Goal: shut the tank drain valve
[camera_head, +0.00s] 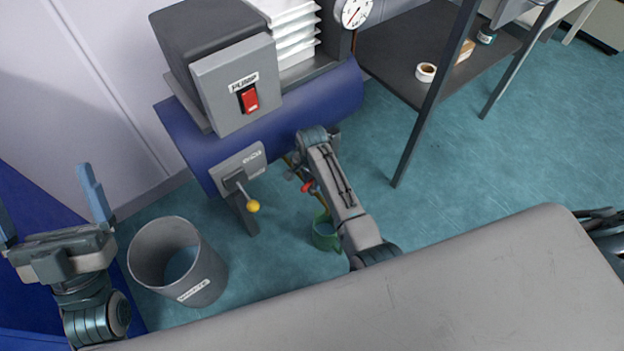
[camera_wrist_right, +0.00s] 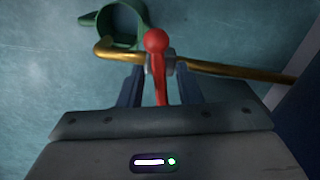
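The drain valve's red lever (camera_head: 308,187) sits on a thin brass pipe (camera_wrist_right: 235,69) below the blue tank (camera_head: 190,135). In the right wrist view the red lever (camera_wrist_right: 157,70), with its round knob, crosses the pipe. My right gripper (camera_wrist_right: 160,80) is open, its fingers on either side of the lever with a visible gap on each side. In the head view my right arm (camera_head: 340,190) hides much of the valve and the right fingers. My left gripper (camera_head: 52,210) is open and empty at the far left, away from the tank.
A green container (camera_head: 325,236) stands on the floor below the valve. A lever with a yellow knob (camera_head: 253,206) juts from the tank's front. A grey waste bin (camera_head: 205,282) stands at left. A dark shelf (camera_head: 395,60) is at right.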

